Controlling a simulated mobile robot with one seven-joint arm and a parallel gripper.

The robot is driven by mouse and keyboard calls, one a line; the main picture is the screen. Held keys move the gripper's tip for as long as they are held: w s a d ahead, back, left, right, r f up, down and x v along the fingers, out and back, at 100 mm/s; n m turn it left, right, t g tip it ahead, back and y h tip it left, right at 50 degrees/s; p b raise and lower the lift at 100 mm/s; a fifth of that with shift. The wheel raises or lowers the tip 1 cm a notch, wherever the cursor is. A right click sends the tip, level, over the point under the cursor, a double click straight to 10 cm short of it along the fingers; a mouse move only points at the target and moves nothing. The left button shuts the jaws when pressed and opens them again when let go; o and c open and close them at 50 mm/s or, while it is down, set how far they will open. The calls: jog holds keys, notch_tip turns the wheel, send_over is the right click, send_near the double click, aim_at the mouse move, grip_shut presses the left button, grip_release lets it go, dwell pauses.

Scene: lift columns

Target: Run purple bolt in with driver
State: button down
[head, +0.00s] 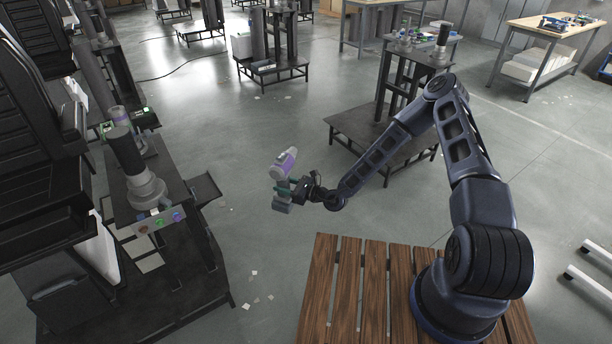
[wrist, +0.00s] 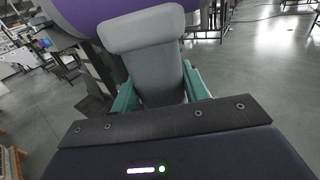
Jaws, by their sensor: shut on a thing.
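My gripper (head: 284,190) has green fingers and is shut on the grey handle of a driver (head: 285,163) with a purple and light grey body. The driver is held in mid-air over the floor, right of the left lift column. In the wrist view the grey grip of the driver (wrist: 150,50) sits between the green fingers (wrist: 160,92), with its purple body along the top edge. A purple bolt (head: 178,217) shows on the front plate of the left column's stand, beside a green bolt (head: 159,222) and an orange-brown one (head: 143,229). The driver is well apart from the purple bolt.
The left stand (head: 190,272) carries a dark upright cylinder (head: 127,150) on a grey base. A small dark side shelf (head: 205,189) sticks out toward the driver. A slatted wooden pallet (head: 345,290) lies under my base. Open floor separates the driver from the stand.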

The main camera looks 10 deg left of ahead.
jog(key=s+a+f+n+g+h, duration=0.15)
jog(key=s+a+n+g, duration=0.3)
jog(key=s, duration=0.85)
jog(key=s+a+f+n+g+h, duration=0.1)
jog(key=s+a+n+g+h, duration=0.3)
jog(key=s, duration=1)
jog(key=s+a+f+n+g+y, duration=0.1)
jog(key=s+a+n+g, duration=0.2)
jog(key=s+a+g, duration=0.7)
jog(key=shift+w+a+r+t, duration=0.1)
jog(key=shift+w+a+t, duration=0.2)
jog(key=shift+t, duration=0.3)
jog(key=shift+w+a+r+t, duration=0.1)
jog(key=shift+w+a+t, duration=0.05)
jog(key=shift+w+t, duration=0.35)
